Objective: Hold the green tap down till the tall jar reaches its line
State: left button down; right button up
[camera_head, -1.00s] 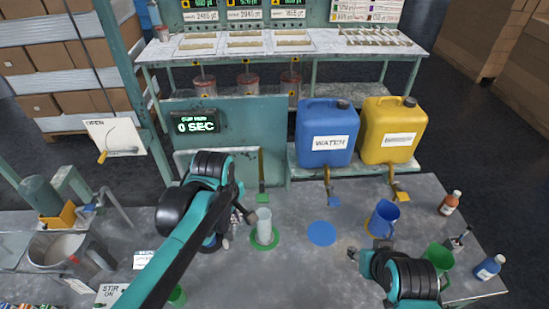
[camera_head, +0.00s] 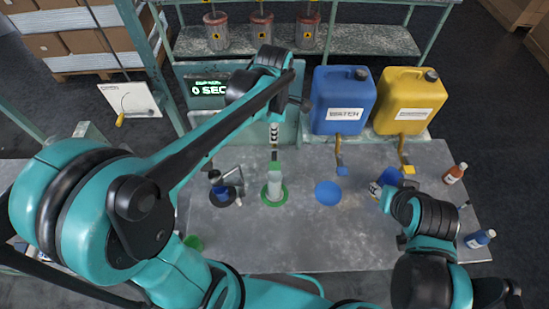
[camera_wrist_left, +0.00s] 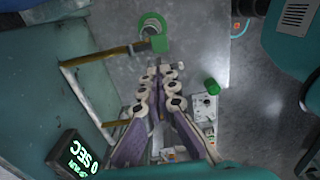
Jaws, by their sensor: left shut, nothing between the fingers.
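The tall jar (camera_head: 275,187) is pale and stands upright on a green ring (camera_head: 266,200) on the bench. The green tap (camera_head: 274,167) hangs at the front of the teal panel, just behind and above the jar. In the left wrist view the tap's green end (camera_wrist_left: 159,43) lies just beyond my fingertips. My left gripper (camera_head: 274,145) is shut and empty, pointing down close above the tap; I cannot tell whether it touches. It also shows in the left wrist view (camera_wrist_left: 158,70). The jar's line and level are too small to read. My right gripper (camera_head: 402,241) is partly hidden by its arm.
A timer (camera_head: 209,89) reads 0 SEC. Blue (camera_head: 340,100) and yellow (camera_head: 408,102) canisters stand right of the panel, taps over the bench. A blue disc (camera_head: 328,193) lies right of the jar. A blue jug (camera_head: 388,181) and bottles stand further right.

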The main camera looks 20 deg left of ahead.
aim_at(274, 167)
pick_arm(q)
notch_tip(274, 167, down, 14)
jog(key=shift+r, duration=0.1)
dwell(0.4)
jog(key=f+t+b, duration=0.1)
jog(key=b, duration=0.1)
jog(key=s+f+t+y+b, duration=0.1)
jog(key=f+t+b, duration=0.1)
jog(key=b, duration=0.1)
jog(key=shift+d, duration=0.15)
jog(key=shift+f+t+b, duration=0.2)
jog(key=shift+t+b, duration=0.2)
jog(key=shift+b, duration=0.2)
jog(key=shift+w+r, duration=0.1)
jog(key=shift+r, duration=0.15)
